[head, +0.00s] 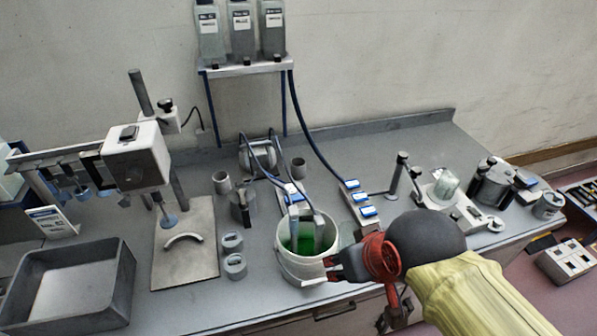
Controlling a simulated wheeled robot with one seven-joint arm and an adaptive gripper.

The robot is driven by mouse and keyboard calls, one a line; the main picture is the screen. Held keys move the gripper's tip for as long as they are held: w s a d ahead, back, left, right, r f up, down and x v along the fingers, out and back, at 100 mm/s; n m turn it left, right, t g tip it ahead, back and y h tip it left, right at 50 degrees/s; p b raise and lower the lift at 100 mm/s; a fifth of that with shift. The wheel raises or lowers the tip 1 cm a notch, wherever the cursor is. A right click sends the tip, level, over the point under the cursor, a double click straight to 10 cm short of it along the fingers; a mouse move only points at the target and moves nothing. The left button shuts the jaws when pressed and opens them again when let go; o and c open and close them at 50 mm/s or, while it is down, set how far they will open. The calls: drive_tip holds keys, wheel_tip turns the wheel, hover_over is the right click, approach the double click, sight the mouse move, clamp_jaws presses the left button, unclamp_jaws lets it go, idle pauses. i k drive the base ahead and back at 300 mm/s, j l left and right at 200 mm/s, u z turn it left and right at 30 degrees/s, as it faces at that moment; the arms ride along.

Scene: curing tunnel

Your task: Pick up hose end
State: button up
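Dark blue hoses run across the bench; one (307,130) drops from the bottle shelf to a blue-and-white block (356,197). Others (268,168) curve from a round pump-like device (257,154) towards the white bucket (292,262). Grey tube-like parts (319,228) reach down into the bucket's green liquid (303,243). I cannot tell which part is the hose end. My gripper (323,272) is at the bucket's right front side, its two pale fingertips apart with nothing visible between them. My gripper and wrist hide part of the bucket's right side and the bench behind.
A grey tray (119,296) and a press (137,160) over a metal plate (172,277) stand left. Small grey cups (235,266) sit left of the bucket. A stand (399,172), a glass-topped device (446,187) and dark canisters (491,188) stand right.

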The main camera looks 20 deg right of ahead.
sight(318, 221)
drive_tip(key=k+j+z, duration=0.6)
drive_tip(key=k+j, duration=0.2)
